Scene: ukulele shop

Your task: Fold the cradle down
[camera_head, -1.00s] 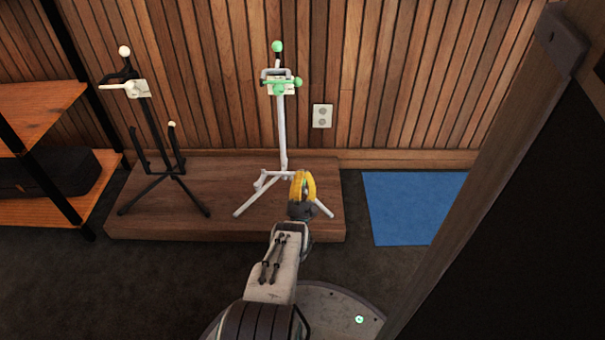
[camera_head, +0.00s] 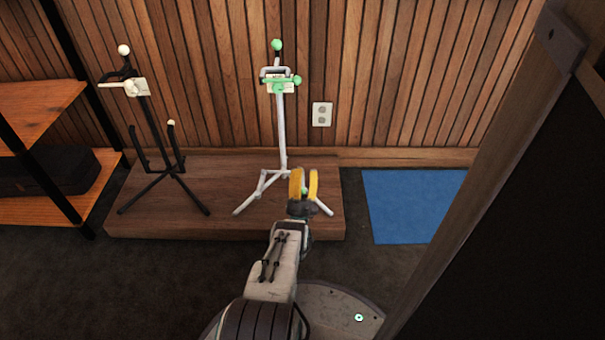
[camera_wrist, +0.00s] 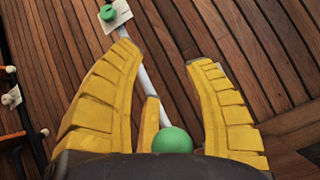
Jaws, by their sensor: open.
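A white stand (camera_head: 281,130) with green ball tips stands on a low wooden platform. Its upper holder (camera_head: 279,84) has green parts and a small label, and shows at the top of the wrist view (camera_wrist: 112,14). The lower cradle (camera_head: 264,181) is partly hidden behind my gripper, so its exact angle is unclear. My yellow-fingered gripper (camera_head: 304,178) is open in front of the stand's lower right. A green ball (camera_wrist: 173,140), seemingly a cradle tip, shows between the fingers near the palm in the wrist view. I cannot tell whether they touch it.
A black stand (camera_head: 155,135) with white tips stands left on the same platform (camera_head: 225,225). A shelf (camera_head: 45,95) with a dark case is at far left. A blue mat (camera_head: 410,205) lies right of the platform. A large dark framed panel (camera_head: 520,220) blocks the right side.

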